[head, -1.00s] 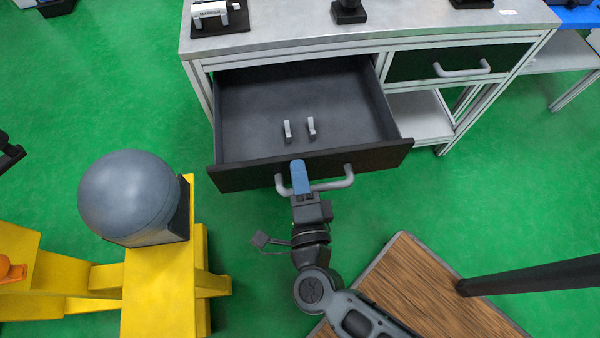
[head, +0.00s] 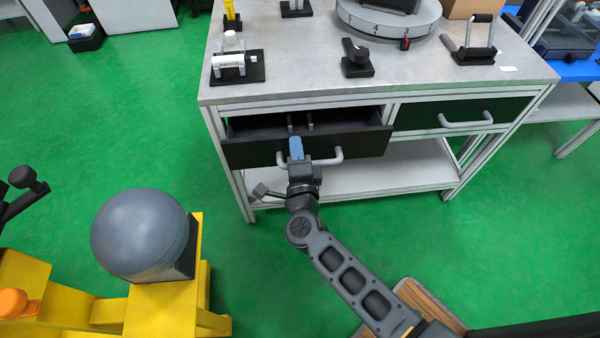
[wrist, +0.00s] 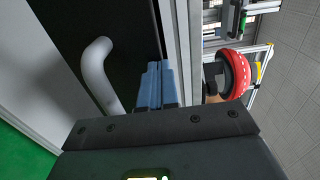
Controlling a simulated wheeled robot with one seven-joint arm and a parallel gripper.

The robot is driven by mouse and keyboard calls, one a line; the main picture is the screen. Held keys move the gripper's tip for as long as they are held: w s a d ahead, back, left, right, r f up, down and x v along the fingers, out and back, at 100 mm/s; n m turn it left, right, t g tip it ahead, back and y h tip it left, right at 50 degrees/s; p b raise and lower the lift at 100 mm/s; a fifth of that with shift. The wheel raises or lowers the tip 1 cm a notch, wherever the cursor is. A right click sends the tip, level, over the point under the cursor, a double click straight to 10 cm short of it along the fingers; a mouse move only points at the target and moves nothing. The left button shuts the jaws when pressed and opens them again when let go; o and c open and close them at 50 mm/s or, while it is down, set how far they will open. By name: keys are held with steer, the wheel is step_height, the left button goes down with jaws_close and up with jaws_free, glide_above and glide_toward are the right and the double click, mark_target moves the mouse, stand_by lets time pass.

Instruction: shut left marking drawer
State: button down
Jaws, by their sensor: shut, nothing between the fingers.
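The left drawer (head: 358,143) has a black front with a grey bar handle (head: 333,159). In the head view it stands partly out from under the workbench top (head: 300,90). A narrow strip of its inside shows, with two light upright pieces (head: 309,121) in it. My gripper (head: 296,148) has its blue fingers shut and empty. They are at the drawer front, within the span of the handle. In the wrist view the fingers (wrist: 158,84) are close to the dark front, beside the curved handle (wrist: 98,75). I cannot tell whether they touch the front.
The right drawer (head: 415,115) is flush with the bench frame. A marker holder (head: 228,66), a black knob (head: 357,57) and a turntable (head: 385,22) stand on the bench. A yellow structure with a grey dome (head: 145,235) is at the lower left. Green floor lies between.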

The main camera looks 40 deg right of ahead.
steer(key=shift+x, duration=2.35)
steer(key=shift+s+a, duration=0.15)
